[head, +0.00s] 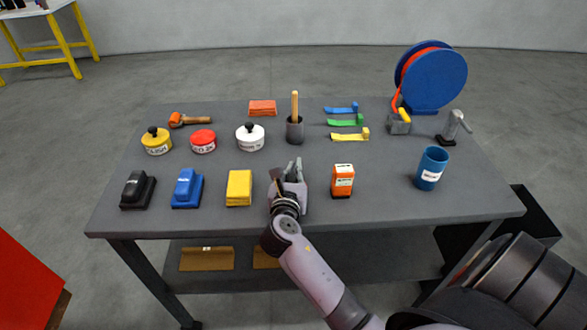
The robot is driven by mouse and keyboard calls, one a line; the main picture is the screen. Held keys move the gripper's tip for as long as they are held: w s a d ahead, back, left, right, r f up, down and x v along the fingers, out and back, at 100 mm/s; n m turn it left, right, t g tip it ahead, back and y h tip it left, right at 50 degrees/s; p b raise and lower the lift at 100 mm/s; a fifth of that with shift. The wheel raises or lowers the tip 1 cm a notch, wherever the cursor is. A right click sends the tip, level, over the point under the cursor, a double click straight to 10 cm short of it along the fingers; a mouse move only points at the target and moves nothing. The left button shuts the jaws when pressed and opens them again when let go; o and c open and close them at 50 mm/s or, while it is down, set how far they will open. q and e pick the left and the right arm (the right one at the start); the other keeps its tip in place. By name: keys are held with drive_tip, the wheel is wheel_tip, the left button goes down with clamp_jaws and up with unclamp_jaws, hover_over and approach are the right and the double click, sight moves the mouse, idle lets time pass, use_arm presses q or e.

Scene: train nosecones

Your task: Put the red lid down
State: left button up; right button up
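A round white tin (203,146) with a dark-lettered label stands in the middle row at left. Its top is red (203,135) and shows no black knob, so I cannot tell whether this is the red lid or the tin's contents. No separate red lid is clearly visible. My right gripper (292,169) is over the front middle of the table, fingers pointing to the back. Its fingers look apart, and I see nothing between them. It is right of the yellow block and in front of the dark pot. My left gripper is out of view.
The grey table (390,205) also holds a yellow-lidded tin (157,146), a white-lidded tin (250,141), black and blue blocks, a yellow block (239,187), an orange box (342,181), a blue cup (431,168) and a dark pot (295,131). Bare tabletop lies right of the orange box.

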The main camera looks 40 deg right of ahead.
drive_tip(key=o, duration=0.4)
drive_tip(key=shift+c, duration=0.2)
drive_tip(key=shift+r, duration=0.2)
drive_tip(key=v, duration=0.8)
drive_tip(key=r+v, duration=0.1)
drive_tip(key=v, duration=0.3)
drive_tip(key=shift+b, duration=0.35)
drive_tip(key=shift+f, duration=0.1)
